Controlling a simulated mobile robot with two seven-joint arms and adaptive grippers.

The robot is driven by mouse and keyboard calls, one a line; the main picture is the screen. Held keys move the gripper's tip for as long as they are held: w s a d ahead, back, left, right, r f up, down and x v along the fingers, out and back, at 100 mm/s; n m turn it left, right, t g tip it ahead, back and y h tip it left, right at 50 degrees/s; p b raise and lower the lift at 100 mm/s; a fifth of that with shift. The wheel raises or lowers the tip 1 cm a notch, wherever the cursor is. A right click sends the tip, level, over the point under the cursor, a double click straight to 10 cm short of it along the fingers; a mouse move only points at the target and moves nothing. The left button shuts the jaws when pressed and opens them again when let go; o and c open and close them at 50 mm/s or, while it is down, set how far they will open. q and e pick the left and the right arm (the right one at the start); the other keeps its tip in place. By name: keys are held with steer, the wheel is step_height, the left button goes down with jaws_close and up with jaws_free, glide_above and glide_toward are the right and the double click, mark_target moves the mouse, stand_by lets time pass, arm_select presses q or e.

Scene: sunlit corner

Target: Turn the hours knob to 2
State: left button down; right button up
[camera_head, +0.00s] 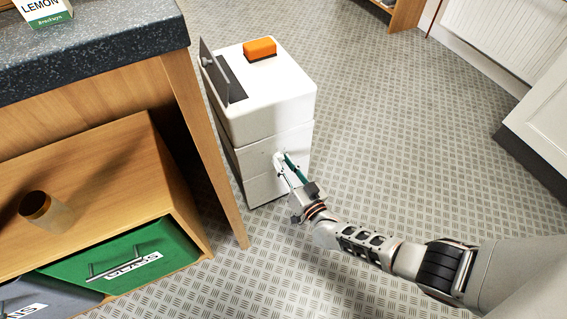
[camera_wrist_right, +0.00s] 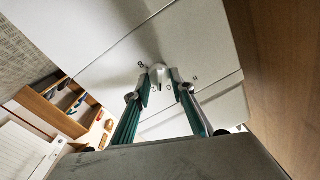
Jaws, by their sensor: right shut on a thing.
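The pale hours knob (camera_wrist_right: 157,72) sits on the front of a white cabinet-like unit (camera_head: 265,105). My right gripper (camera_head: 286,166) reaches the unit's front face from the lower right. In the right wrist view, the two green-lined fingers of my right gripper (camera_wrist_right: 160,84) are shut on the knob, one on each side. Small dark marks stand around the knob; an 8 shows at its upper left, and the others are too small or tilted to read surely. The knob's pointer direction cannot be told. My left gripper is not in view.
An orange sponge-like block (camera_head: 259,48) lies on the unit's top beside a raised dark flap (camera_head: 222,72). A wooden table with a dark speckled top (camera_head: 100,45) stands close on the left, over a green drawer (camera_head: 130,262). The patterned floor on the right is clear.

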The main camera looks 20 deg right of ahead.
steer(key=shift+f+m, duration=0.15)
steer(key=shift+m, duration=1.55)
steer(key=shift+s, duration=0.1)
steer(key=o, duration=1.1)
steer(key=s+d, duration=0.1)
steer(key=s, duration=1.1)
steer(key=shift+f, duration=0.25)
